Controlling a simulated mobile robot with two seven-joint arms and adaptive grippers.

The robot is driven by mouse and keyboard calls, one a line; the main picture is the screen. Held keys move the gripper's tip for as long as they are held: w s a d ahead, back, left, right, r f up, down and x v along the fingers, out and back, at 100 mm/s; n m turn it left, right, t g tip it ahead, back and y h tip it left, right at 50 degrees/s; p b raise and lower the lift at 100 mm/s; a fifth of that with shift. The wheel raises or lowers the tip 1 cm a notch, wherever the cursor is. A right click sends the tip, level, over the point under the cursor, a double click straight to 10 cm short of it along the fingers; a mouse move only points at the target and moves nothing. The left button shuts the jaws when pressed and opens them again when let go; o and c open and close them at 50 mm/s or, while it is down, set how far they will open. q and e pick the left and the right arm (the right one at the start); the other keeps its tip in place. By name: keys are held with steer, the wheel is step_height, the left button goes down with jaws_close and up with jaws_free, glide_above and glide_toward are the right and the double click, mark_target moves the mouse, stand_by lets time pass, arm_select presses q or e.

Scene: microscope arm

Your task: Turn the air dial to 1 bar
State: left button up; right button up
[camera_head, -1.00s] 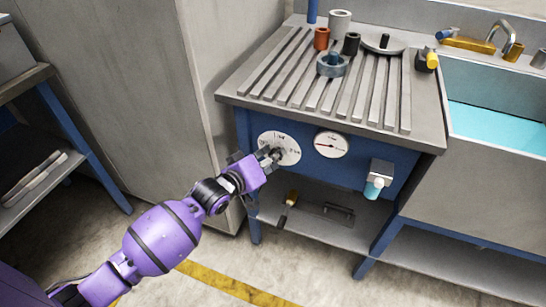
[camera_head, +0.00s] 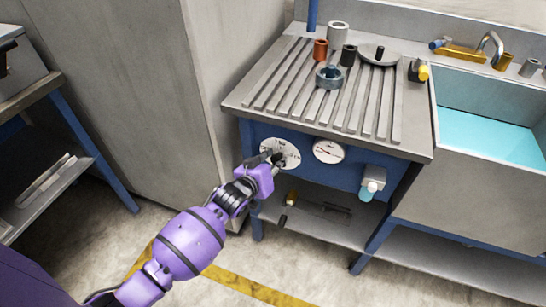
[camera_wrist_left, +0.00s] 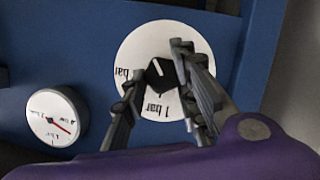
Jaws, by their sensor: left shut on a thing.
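The air dial is a dark knob (camera_wrist_left: 160,74) on a round white plate (camera_head: 280,153) with bar markings, on the blue front panel under the bench top. In the left wrist view the markings look upside down, and a white line on the knob points towards the picture's top. My left gripper (camera_head: 273,159) is shut on the knob, one finger on either side of it. It also shows in the left wrist view (camera_wrist_left: 153,80). In the head view the gripper hides part of the plate. A white pressure gauge (camera_head: 328,151) with a red needle sits right of the dial. My right gripper is not in view.
A grooved bench top (camera_head: 290,95) carries several small cylinders and a ring. A valve with a clear bowl (camera_head: 371,183) sticks out from the panel right of the gauge. A sink (camera_head: 485,130) is at right, and a grey cabinet wall (camera_head: 130,90) is at left.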

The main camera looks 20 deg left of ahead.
arm_select(q)
steer(key=m+y, duration=0.1)
steer(key=m, duration=0.1)
steer(key=d+m+y, duration=0.1)
steer(key=m+y, duration=0.1)
steer(key=m, duration=0.1)
steer(key=m+y, duration=0.1)
steer(key=m, duration=0.1)
steer(key=shift+d+f+y+b, duration=0.3)
steer(key=shift+f+y+b, duration=0.05)
steer(key=shift+y+b, duration=0.05)
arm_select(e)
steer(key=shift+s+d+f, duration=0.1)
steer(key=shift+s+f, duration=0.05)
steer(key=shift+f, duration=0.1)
arm_select(q)
steer(key=shift+m+t, duration=0.3)
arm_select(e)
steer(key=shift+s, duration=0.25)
arm_select(q)
steer(key=o, duration=1)
steer(key=shift+f, duration=0.1)
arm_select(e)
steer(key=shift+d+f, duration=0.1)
arm_select(q)
steer(key=shift+a, duration=0.15)
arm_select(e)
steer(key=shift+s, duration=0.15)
